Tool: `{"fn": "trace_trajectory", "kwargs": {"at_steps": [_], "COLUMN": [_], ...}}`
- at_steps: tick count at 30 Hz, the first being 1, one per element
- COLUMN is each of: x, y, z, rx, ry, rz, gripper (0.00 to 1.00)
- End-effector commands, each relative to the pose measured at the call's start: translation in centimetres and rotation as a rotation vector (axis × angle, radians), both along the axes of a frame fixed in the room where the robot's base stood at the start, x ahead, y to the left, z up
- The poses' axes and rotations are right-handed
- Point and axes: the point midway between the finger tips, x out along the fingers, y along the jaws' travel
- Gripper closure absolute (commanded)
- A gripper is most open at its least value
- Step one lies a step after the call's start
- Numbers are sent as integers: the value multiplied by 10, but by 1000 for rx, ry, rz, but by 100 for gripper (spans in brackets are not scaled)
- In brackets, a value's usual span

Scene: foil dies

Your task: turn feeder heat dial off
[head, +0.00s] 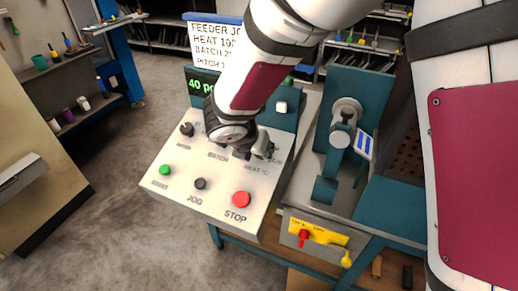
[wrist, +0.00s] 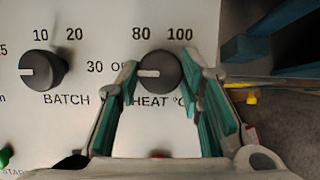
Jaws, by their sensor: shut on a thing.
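The feeder heat dial (wrist: 160,70) is a dark round knob above the HEAT °C label in the wrist view. Its white pointer line points left, toward a partly covered label beginning "OF". 80 and 100 are printed above the dial. My gripper (wrist: 161,78) has its teal-padded fingers on either side of the dial, shut on it. In the head view my gripper (head: 258,149) is at the right part of the sloped white control panel (head: 215,190), and the dial is hidden behind it.
The BATCH dial (wrist: 42,71) stands left of the heat dial, pointing left. The red STOP button (head: 241,199), black JOG button (head: 200,183) and green button (head: 165,170) sit lower on the panel. A teal press (head: 325,185) stands close on the right.

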Motion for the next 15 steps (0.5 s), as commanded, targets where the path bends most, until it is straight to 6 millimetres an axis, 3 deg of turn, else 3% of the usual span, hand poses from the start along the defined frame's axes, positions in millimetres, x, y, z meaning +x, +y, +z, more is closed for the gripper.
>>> {"fn": "trace_trajectory", "kwargs": {"at_steps": [2, 3, 5, 15], "x": [0, 0, 0, -1], "y": [0, 0, 0, 0], "z": [0, 0, 0, 2], "rx": [-1, -1, -1, 0], "ry": [0, 0, 0, -1], "rz": [1, 0, 0, -1], "gripper": [94, 59, 46, 46]}}
